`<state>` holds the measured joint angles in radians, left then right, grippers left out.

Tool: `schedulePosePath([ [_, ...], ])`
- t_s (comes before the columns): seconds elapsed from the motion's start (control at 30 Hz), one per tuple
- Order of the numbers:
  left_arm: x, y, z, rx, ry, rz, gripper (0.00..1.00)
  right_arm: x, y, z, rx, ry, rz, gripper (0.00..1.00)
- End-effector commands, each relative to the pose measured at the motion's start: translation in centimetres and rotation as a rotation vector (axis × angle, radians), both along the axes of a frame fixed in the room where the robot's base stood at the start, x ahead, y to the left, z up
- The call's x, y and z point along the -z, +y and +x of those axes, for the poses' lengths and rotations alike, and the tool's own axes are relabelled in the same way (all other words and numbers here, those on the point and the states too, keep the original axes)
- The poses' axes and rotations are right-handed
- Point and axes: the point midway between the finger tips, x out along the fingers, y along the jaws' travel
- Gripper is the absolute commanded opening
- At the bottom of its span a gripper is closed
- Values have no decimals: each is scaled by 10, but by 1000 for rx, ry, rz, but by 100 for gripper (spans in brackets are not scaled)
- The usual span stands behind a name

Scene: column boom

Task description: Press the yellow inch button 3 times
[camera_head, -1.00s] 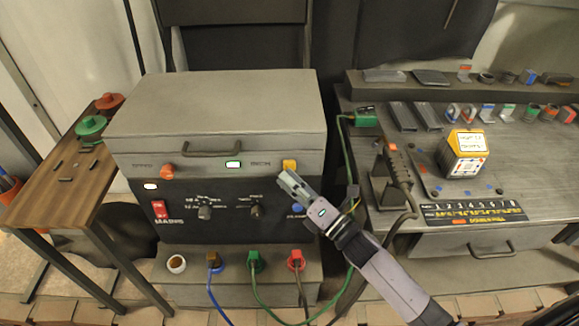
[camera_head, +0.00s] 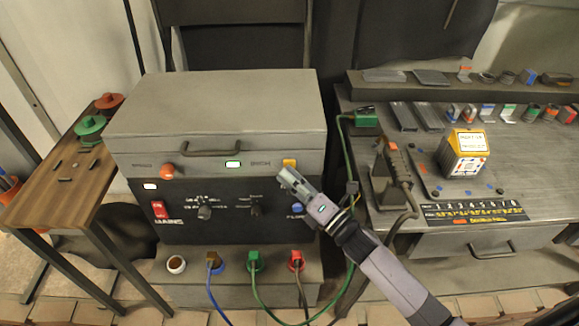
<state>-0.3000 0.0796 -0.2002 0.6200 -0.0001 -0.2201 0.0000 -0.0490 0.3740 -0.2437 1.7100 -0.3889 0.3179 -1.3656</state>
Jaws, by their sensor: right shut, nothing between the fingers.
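Whether the tip touches the button I cannot tell. My left gripper is not in view.
Below the panel are dark knobs (camera_head: 204,212), a red mains switch (camera_head: 159,209) and a blue button (camera_head: 298,209) close to my right gripper. Cables run from coloured plugs (camera_head: 254,260).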

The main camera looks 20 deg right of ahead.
Motion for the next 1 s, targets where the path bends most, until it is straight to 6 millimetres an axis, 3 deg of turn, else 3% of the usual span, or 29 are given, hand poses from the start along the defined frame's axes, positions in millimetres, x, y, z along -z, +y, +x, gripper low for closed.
schedulePosePath([
  [1.0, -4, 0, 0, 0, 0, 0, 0, 0, 5, -19, 1, 0, 1, 0],
])
